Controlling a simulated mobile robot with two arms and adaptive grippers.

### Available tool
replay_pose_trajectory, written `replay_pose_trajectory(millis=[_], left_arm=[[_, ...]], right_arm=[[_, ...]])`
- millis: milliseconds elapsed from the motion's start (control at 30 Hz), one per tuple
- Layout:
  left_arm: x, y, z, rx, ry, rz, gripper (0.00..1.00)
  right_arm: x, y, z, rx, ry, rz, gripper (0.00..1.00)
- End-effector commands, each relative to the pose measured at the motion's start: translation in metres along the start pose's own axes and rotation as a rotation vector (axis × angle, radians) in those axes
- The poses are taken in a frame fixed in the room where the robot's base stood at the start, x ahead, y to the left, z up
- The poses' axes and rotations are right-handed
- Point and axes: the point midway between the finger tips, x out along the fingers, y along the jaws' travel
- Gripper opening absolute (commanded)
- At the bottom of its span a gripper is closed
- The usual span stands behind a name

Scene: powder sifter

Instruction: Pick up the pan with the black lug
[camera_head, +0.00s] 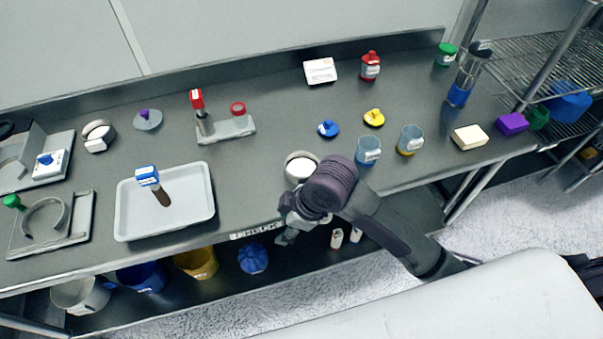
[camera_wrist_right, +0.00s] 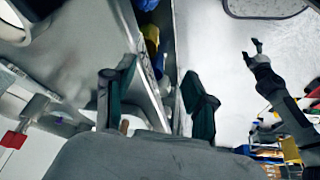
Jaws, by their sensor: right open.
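A round, pale, pan-like piece (camera_head: 300,166) stands near the front edge of the bench, partly hidden behind my right arm; I cannot make out a black lug on it. A pale round piece with a dark band (camera_head: 97,136) lies at the back left. My right gripper (camera_head: 290,228) is open and empty at the bench's front edge, just below the first piece in the head view. Its spread fingers show in the right wrist view (camera_wrist_right: 158,100). Another gripper (camera_wrist_right: 252,50), seemingly my left, shows small there over the floor, fingers apart and empty.
A white tray (camera_head: 128,222) with a blue-topped brush stands left of my right gripper. Two cups, a blue one (camera_head: 368,152) and a yellow one (camera_head: 410,140), stand to its right. Several bins, including a yellow one (camera_head: 197,262), are under the bench.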

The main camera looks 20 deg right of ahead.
Motion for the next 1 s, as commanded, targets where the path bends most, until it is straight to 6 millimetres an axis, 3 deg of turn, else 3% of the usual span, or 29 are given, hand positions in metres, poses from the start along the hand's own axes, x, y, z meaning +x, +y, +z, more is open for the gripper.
replay_pose_trajectory(millis=[167, 333, 500, 700, 833, 1000], left_arm=[[0.0, 0.001, 0.004, -0.001, -0.003, 0.001, 0.65], [0.001, 0.001, 0.008, -0.003, -0.007, 0.001, 0.65], [0.002, 0.001, 0.012, -0.004, -0.01, 0.002, 0.65], [0.002, 0.001, 0.014, -0.005, -0.012, 0.002, 0.65], [0.0, 0.001, 0.014, -0.005, -0.012, 0.002, 0.65], [-0.006, 0.001, 0.013, -0.005, -0.012, 0.002, 0.65]], right_arm=[[-0.015, 0.031, -0.015, -0.254, -0.078, -0.04, 0.56], [-0.044, 0.074, -0.013, -0.476, -0.206, -0.095, 0.56], [-0.083, 0.116, -0.003, -0.593, -0.317, -0.145, 0.56], [-0.113, 0.14, 0.006, -0.634, -0.374, -0.18, 0.56], [-0.109, 0.142, 0.01, -0.639, -0.38, -0.19, 0.56], [-0.08, 0.14, 0.022, -0.637, -0.38, -0.191, 0.56]])
